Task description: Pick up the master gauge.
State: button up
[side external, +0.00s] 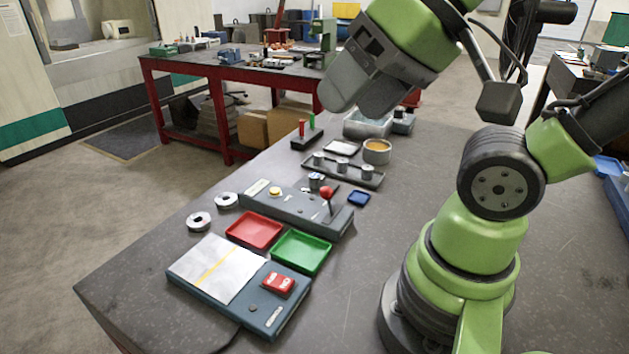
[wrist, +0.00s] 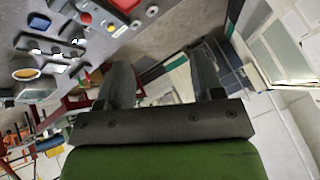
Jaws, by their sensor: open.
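No part is clearly marked as the master gauge, and I cannot tell which one it is. Three short metal cylinders, the middle one (side external: 342,164) among them, stand in a dark rack (side external: 350,176). Another small metal cylinder (side external: 316,181) stands at the grey fixture (side external: 285,208) with a red ball lever (side external: 327,195). My gripper (side external: 350,98) is high above the far part of the bench, apart from all of these. In the wrist view its two fingers (wrist: 163,60) are spread, with nothing between them. The rack (wrist: 50,47) shows at the left there.
A red tray (side external: 255,230) and a green tray (side external: 301,252) lie before the fixture. Two metal rings (side external: 198,221) lie to the left. A blue plate (side external: 262,316) carries a red box (side external: 278,285). A round amber-filled dish (side external: 377,151) stands beside the rack.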

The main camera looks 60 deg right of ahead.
jog(key=n+g+h, duration=0.2)
jog(key=n+g, duration=0.4)
jog(key=g, duration=0.1)
send_over(314, 175)
jog(key=f, duration=2.3)
jog(key=shift+s+a, duration=0.1)
jog(key=shift+s, duration=0.15)
jog(key=f, duration=0.5)
jog(key=shift+w+f, duration=0.25)
jog(key=shift+f, duration=0.15)
jog(key=shift+c, duration=0.2)
